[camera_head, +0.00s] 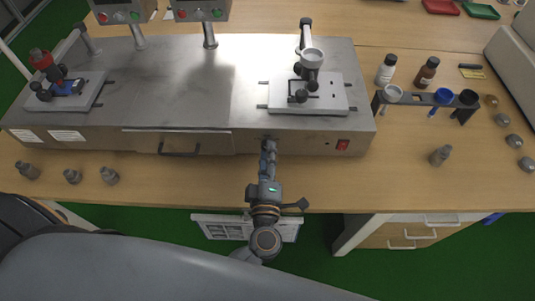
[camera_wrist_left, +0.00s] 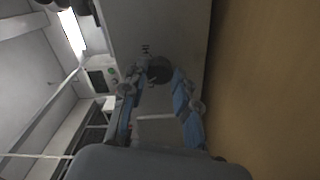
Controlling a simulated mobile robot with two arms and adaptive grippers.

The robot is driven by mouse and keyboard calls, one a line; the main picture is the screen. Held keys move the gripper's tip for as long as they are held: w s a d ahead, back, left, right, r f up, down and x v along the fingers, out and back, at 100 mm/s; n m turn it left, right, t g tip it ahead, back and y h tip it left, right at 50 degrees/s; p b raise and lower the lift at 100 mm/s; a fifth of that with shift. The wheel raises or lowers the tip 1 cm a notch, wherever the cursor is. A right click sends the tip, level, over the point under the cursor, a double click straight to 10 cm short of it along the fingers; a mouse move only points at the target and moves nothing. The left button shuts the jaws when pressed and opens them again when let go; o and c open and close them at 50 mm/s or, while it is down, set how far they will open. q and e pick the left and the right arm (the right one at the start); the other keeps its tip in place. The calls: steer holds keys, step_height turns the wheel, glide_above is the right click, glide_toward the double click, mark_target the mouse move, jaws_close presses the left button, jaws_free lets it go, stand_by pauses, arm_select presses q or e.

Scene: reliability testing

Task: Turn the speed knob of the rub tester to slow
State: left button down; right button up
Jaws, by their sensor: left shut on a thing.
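The rub tester (camera_head: 205,75) is a wide metal machine on the wooden table. My left gripper (camera_head: 268,145) reaches its front face from the near side. In the left wrist view, the dark round speed knob (camera_wrist_left: 159,69) sits on that face between the fingertips of my left gripper (camera_wrist_left: 161,77). The gripper is shut on the knob. A small dark marking (camera_wrist_left: 145,49) shows beside the knob, too small to read. The knob's pointer cannot be made out. In the head view the gripper mostly hides the knob. My right gripper is not in view.
A red switch (camera_head: 342,144) is right of the knob, and a drawer handle (camera_head: 179,153) is to its left. Several grey weights (camera_head: 110,176) stand front left. A rack (camera_head: 424,98) with cups and two bottles (camera_head: 386,69) stand at the right. The table before the knob is clear.

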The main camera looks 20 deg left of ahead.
arm_select(q)
steer(key=n+b, duration=0.1)
steer(key=n, duration=0.4)
steer(key=shift+n, duration=0.8)
steer(key=c, duration=1)
jaws_free()
steer(key=shift+s, duration=0.1)
steer(key=v, duration=1.2)
steer(key=shift+r, duration=0.1)
